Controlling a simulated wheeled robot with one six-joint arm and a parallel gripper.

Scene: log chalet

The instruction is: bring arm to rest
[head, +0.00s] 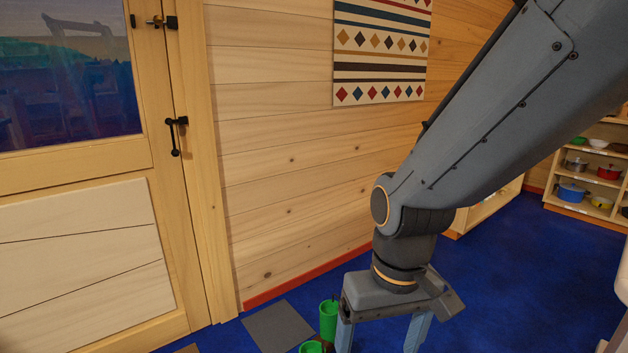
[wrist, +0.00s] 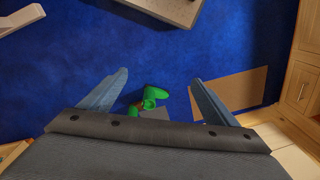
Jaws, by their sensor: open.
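My arm comes down from the upper right of the head view, bent at the elbow, with my gripper (head: 384,345) hanging low and pointing at the floor. Its two fingers stand wide apart with nothing between them. In the wrist view my gripper (wrist: 157,92) also shows open and empty, with blue floor beyond. The fingertips are cut off at the bottom of the head view.
A closed door (head: 85,240) is at left, a plank wall (head: 290,150) behind. Shelves (head: 590,165) with pots stand at right.

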